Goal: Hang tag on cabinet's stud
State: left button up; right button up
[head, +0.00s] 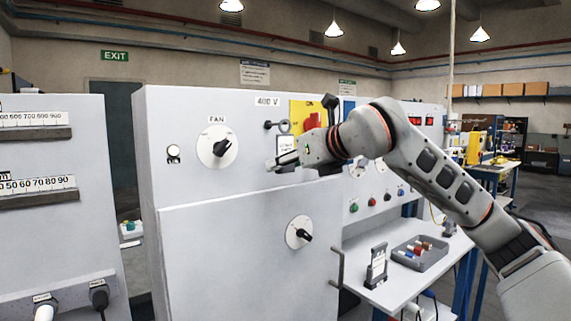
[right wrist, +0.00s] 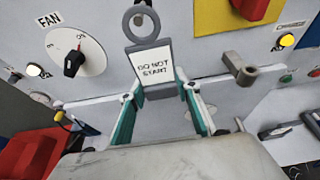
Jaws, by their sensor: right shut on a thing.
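The tag is a white plate reading DO NOT START in a dark grey frame, with a ring at its top. It shows in the right wrist view (right wrist: 149,62) and in the head view (head: 285,144). My right gripper (head: 282,161) is shut on the tag's lower end, its fingers either side of it in the right wrist view (right wrist: 160,95). The tag is upright at the front of the grey cabinet (head: 240,180). A small black stud (head: 268,124) shows just left of the ring in the head view. My left gripper is out of view.
The FAN knob (head: 217,147) is left of the tag. A yellow panel with a red switch (head: 311,122) is close on the right. A grey handle (right wrist: 238,68) juts out right of the fingers.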

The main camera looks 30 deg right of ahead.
jog(key=shift+f, duration=0.15)
jog(key=o, duration=1.3)
jog(key=shift+f+v, duration=0.1)
jog(key=shift+v, duration=2.1)
jog(key=shift+f+v, duration=0.15)
jog(key=shift+v, duration=2.1)
jog(key=shift+s, duration=0.1)
